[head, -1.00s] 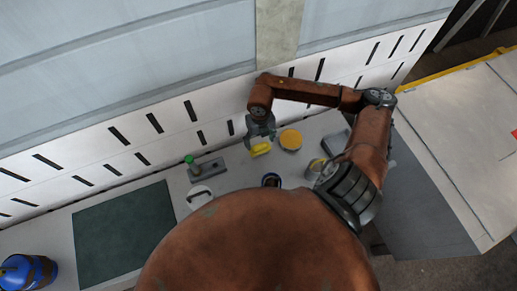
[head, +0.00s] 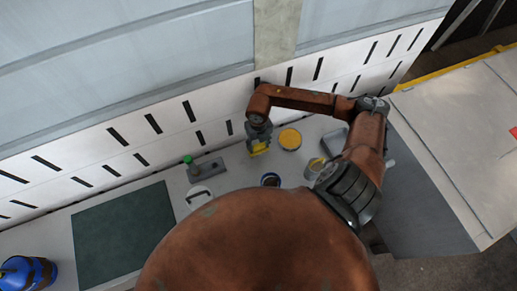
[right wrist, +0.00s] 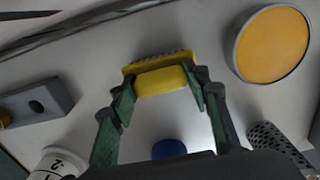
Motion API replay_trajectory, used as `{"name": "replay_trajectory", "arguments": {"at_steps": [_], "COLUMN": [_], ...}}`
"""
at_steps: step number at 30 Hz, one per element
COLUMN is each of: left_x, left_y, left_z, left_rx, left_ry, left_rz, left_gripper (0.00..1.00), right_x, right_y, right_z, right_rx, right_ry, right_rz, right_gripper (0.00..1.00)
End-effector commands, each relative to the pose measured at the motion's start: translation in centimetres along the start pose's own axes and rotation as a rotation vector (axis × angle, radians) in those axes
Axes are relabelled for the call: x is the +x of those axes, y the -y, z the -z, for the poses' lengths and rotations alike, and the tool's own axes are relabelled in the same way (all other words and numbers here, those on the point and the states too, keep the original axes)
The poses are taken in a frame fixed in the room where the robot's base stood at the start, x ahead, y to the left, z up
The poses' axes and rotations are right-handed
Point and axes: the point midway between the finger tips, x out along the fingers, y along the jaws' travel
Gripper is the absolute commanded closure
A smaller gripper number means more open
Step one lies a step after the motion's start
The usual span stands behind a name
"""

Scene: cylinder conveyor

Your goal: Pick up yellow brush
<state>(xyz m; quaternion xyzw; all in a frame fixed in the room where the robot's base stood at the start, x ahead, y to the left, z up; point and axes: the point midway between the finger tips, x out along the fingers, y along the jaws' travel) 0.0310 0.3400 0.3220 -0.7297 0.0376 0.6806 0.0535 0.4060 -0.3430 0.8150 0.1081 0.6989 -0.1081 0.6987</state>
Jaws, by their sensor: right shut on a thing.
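The yellow brush (right wrist: 160,80) is between the two green-padded fingers of my right gripper (right wrist: 162,100) in the right wrist view, with a pad against each side and its bristle edge facing away. In the head view the brush (head: 259,149) shows as a small yellow patch below my right gripper (head: 258,138), over the table near the white slotted wall panel. My right gripper is shut on the brush. Whether the brush touches the table is hard to tell. My left gripper is not in view.
A round yellow-topped item (head: 290,139) lies just right of the brush. A white round item (head: 198,197) and blue-rimmed container (head: 270,180) are nearer. A dark green mat (head: 122,235) lies left.

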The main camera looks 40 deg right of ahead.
Motion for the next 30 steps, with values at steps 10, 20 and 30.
{"name": "replay_trajectory", "arguments": {"at_steps": [10, 20, 30], "left_x": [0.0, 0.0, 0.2], "left_y": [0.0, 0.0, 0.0], "left_z": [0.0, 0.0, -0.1], "left_rx": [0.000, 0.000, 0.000], "left_ry": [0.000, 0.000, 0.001], "left_rz": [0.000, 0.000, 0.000], "left_gripper": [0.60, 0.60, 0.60], "right_x": [0.0, -0.6, -3.5], "right_y": [0.0, 0.0, -1.6], "right_z": [0.0, -0.1, 0.8], "right_rx": [0.000, 0.000, -0.006], "right_ry": [0.001, 0.002, 0.000], "right_rz": [0.000, 0.000, -0.005], "right_gripper": [0.84, 0.84, 0.84]}}
